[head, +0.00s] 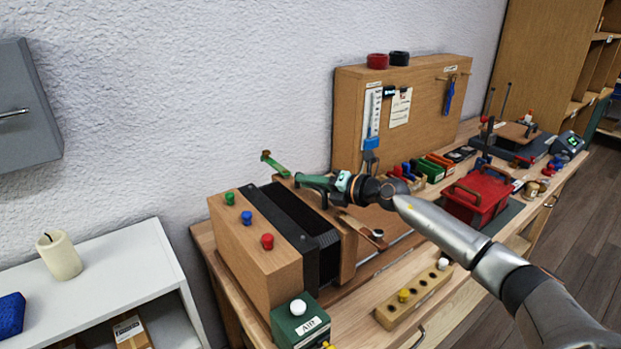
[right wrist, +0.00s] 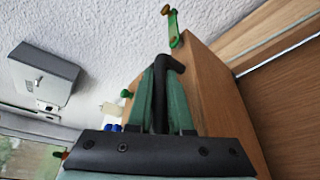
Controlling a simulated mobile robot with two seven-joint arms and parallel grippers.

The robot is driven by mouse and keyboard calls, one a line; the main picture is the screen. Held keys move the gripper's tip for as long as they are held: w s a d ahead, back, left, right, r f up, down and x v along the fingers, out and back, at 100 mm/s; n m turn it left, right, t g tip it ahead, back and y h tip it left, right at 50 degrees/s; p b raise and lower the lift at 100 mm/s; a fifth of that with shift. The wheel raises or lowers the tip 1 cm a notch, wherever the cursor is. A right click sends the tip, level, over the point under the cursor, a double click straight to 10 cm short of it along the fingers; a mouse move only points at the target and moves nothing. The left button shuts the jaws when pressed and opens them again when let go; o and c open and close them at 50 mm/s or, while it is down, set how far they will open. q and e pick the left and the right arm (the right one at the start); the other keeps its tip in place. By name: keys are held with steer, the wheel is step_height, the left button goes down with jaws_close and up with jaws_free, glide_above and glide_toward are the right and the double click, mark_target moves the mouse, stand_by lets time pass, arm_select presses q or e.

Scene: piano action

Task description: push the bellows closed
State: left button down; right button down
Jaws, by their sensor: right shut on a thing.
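The bellows stand at the left end of the workbench in the head view. They have a wooden end block (head: 255,245) with green, blue and red knobs, dark pleats (head: 300,222) and a second wooden board (head: 348,250) on the right. The pleats show as a dark band between the two wooden parts. My right gripper (head: 312,181) is at the top of the right board. In the right wrist view its green fingers (right wrist: 161,75) are shut on a dark handle (right wrist: 178,64) beside a wooden board (right wrist: 215,100). My left gripper is not in view.
A green box (head: 300,322) stands in front of the bellows. A wooden strip with pegs (head: 415,292) lies on the bench front. A red toolbox (head: 478,195) and small bins are farther right. A white shelf (head: 110,270) with a candle (head: 59,255) stands left.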

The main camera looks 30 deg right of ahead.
steer(key=shift+a+f, duration=0.15)
steer(key=shift+a, duration=0.2)
steer(key=c, duration=1)
jaws_free()
steer(key=shift+o, duration=0.8)
steer(key=shift+d, duration=0.1)
